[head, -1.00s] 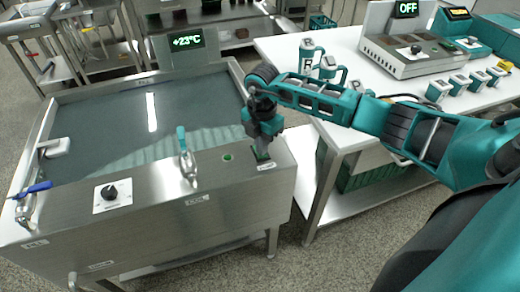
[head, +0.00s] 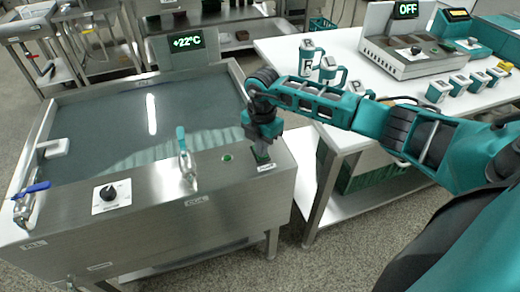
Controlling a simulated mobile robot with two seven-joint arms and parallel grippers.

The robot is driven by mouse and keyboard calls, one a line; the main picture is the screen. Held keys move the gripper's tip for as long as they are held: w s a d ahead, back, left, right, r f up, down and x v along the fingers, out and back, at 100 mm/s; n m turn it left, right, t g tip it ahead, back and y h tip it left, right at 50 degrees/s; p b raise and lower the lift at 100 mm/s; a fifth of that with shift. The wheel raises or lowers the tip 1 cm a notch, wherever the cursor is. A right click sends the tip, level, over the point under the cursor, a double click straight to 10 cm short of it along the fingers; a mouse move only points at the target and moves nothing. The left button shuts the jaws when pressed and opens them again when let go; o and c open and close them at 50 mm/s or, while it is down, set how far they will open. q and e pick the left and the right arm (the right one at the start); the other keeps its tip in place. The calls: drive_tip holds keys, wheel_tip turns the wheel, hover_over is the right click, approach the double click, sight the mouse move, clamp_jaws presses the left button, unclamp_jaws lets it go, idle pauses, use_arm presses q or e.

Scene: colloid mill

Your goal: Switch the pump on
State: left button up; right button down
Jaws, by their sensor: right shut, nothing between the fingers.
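The steel bath (head: 120,215) stands at the left, with liquid in its wide basin. A small switch (head: 262,157) sits at the right end of its front ledge, with a label just in front of it. My right gripper (head: 261,146) is shut and empty, pointing down right at this switch and hiding part of it. I cannot tell whether they touch, nor the switch's position. A round green light (head: 227,157) is just left of the switch. The display (head: 187,41) behind the basin reads +22°C. My left gripper is not in view.
The ledge also carries a black knob (head: 109,193), a teal-handled lever (head: 183,150) and a blue-handled valve (head: 32,190). A white table (head: 350,60) at the right holds several cups and a device whose display (head: 406,10) reads OFF.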

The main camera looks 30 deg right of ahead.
wheel_tip(320, 180, up, 2)
drive_tip(key=shift+r+p, duration=0.1)
drive_tip(key=shift+p, duration=1.05)
wheel_tip(320, 180, up, 3)
drive_tip(key=shift+f+p, duration=0.2)
drive_tip(key=shift+p, duration=1)
drive_tip(key=shift+r+p, duration=0.9)
drive_tip(key=shift+r, duration=0.15)
drive_tip(key=shift+a+f, duration=0.1)
